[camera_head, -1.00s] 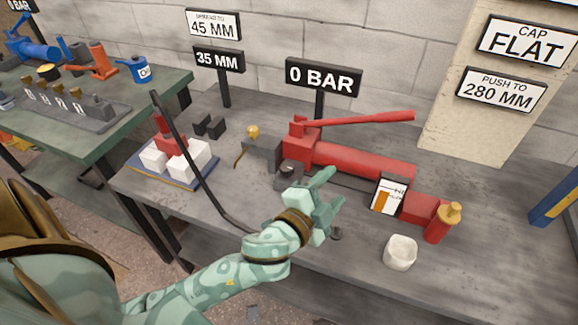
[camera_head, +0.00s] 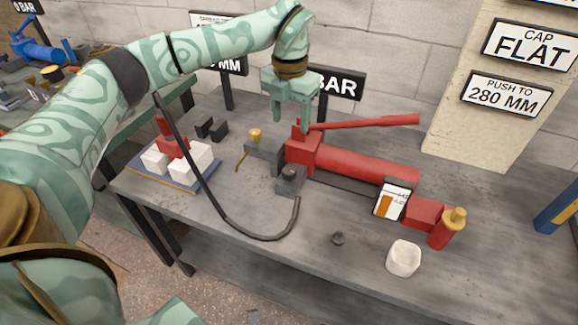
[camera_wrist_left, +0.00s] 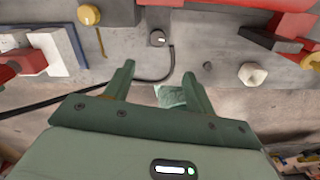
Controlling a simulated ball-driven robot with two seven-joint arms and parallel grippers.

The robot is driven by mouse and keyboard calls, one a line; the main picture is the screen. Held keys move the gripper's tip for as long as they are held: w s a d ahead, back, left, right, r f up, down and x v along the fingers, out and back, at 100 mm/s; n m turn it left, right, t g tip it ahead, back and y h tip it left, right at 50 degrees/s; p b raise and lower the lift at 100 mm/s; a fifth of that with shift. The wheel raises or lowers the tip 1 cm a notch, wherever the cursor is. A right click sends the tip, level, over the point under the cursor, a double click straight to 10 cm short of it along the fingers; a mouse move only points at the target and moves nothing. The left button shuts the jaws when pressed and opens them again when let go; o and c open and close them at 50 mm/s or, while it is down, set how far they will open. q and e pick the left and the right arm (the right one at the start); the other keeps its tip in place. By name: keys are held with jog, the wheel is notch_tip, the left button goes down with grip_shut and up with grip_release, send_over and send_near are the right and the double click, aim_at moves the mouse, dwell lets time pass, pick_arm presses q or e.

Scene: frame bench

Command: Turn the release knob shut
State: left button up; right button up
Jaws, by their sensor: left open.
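A dark grey block with a dark round knob on top (camera_head: 291,176), probably the release knob, stands on the bench at the front left end of the red cylinder assembly (camera_head: 365,163). The black hose meets this block. In the left wrist view the same knob (camera_wrist_left: 158,39) shows beyond the fingertips, roughly in line with the gap between them. My left gripper (camera_head: 290,122) is open and empty, pointing down, and appears raised above the red block at the cylinder's left end, apart from the knob. The left wrist view shows its spread fingers (camera_wrist_left: 158,72). My right gripper is not in view.
A long red lever (camera_head: 368,121) sticks out above the cylinder. A black hose (camera_head: 240,230) loops over the bench front. A white cup (camera_head: 404,259) and a small dark piece (camera_head: 338,238) sit at the front right. A red piece and white blocks (camera_head: 190,160) stand left.

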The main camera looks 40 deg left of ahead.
aim_at(289, 170)
pick_arm(q)
notch_tip(289, 170, down, 16)
jog(key=b, duration=0.6)
jog(key=shift+a+b, duration=0.15)
jog(key=shift+b, duration=0.2)
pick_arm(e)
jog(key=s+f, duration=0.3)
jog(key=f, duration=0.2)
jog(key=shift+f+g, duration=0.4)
pick_arm(q)
jog(key=c, duration=1)
